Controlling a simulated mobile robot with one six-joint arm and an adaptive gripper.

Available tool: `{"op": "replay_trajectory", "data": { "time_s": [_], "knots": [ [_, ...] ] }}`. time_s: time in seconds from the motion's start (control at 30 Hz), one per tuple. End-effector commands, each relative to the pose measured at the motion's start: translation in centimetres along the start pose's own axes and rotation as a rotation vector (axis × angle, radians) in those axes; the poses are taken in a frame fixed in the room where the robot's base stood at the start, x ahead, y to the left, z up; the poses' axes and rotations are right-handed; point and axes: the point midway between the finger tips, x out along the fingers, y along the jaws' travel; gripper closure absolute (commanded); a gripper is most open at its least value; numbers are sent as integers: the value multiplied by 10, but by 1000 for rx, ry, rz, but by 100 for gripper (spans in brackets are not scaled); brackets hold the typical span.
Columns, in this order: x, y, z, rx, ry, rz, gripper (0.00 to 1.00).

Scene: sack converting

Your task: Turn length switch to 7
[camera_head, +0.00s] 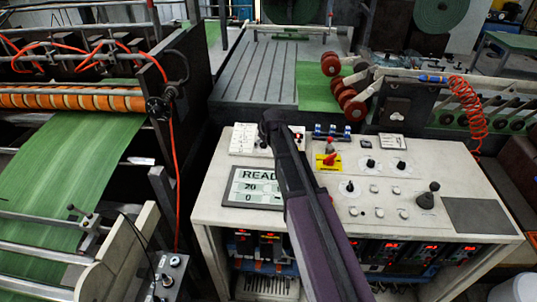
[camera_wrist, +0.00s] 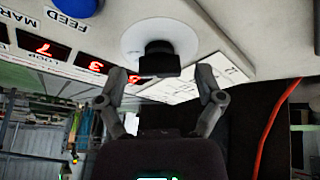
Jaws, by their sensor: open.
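A black knob (camera_wrist: 159,60) on a round white dial (camera_wrist: 133,40) shows at the top middle of the wrist view. Its label and setting are not readable, so I cannot tell for sure that it is the length switch. My gripper (camera_wrist: 161,80) is open and empty, with one finger to each side of the knob and a gap on both sides. In the head view my arm reaches over the console to the small white panel (camera_head: 241,140) at its back left. It hides most of the panel's controls there.
Red digit displays (camera_wrist: 42,46) and a blue button (camera_wrist: 76,6) sit left of the knob. The console (camera_head: 215,190) also carries a screen (camera_head: 255,188), a red switch on a yellow plate (camera_head: 328,162) and a dark joystick (camera_head: 427,197). A red hose (camera_wrist: 272,125) hangs at right.

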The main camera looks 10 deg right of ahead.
Motion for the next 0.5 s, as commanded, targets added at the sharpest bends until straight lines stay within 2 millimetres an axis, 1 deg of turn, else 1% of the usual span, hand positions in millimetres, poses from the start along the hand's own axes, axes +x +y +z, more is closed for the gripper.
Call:
{"op": "replay_trajectory", "data": {
  "time_s": [0.27,0.5],
  "knots": [
    [0,1,0,-45,-1,-16,14],
    [0,1,0,-148,-1,-51,14]
  ]
}}
